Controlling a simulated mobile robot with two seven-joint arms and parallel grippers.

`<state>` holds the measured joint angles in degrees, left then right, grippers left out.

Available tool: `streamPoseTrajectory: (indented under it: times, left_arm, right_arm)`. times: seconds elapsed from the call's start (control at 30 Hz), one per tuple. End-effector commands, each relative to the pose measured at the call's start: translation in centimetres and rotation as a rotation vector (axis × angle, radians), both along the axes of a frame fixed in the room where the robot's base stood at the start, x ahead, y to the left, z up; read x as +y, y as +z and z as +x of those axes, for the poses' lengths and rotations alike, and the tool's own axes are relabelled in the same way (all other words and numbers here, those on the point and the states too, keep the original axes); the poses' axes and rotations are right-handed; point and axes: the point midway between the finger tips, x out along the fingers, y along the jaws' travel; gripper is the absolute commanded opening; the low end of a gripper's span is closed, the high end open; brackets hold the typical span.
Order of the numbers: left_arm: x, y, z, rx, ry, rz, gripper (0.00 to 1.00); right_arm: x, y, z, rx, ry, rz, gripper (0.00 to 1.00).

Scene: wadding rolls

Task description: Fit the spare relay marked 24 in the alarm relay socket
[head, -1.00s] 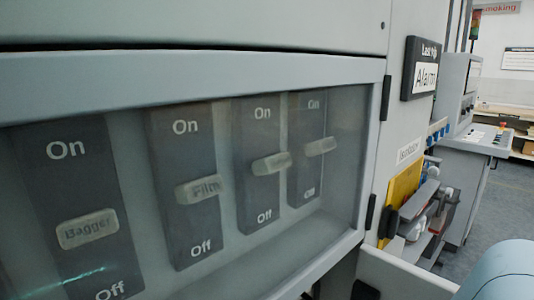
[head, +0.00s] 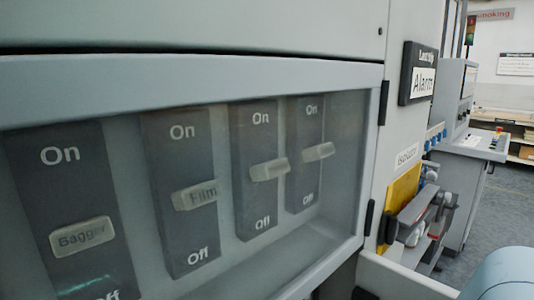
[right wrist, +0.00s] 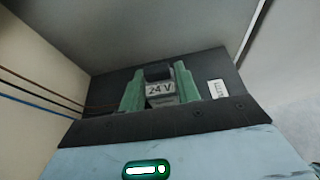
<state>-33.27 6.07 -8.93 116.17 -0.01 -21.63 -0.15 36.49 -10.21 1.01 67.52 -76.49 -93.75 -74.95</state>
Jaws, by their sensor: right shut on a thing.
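The alarm relay socket cannot be made out in any view. In the head view, only a light blue part of my arm shows at the bottom right, and neither gripper is visible.
In the right wrist view, brown and blue wires (right wrist: 40,112) run in from the left, near pale and grey walls.

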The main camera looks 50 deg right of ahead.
Motion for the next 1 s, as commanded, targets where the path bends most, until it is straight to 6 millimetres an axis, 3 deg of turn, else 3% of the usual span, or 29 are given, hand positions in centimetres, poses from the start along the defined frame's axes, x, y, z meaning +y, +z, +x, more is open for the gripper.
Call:
streamPoseTrajectory:
  times: [0.73,0.77,0.93,1.0]
  left_arm:
    - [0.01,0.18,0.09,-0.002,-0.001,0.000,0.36]
    - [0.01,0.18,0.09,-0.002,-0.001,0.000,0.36]
    - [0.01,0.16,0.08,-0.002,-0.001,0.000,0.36]
    - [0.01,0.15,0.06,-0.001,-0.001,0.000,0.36]
  right_arm:
    - [0.02,-0.49,-0.08,0.000,0.000,-0.001,0.09]
    - [0.02,-0.49,-0.08,0.000,0.000,-0.001,0.34]
    - [0.02,-0.49,-0.09,0.000,0.000,-0.001,0.56]
    - [0.02,-0.50,-0.09,0.000,0.000,-0.001,0.58]
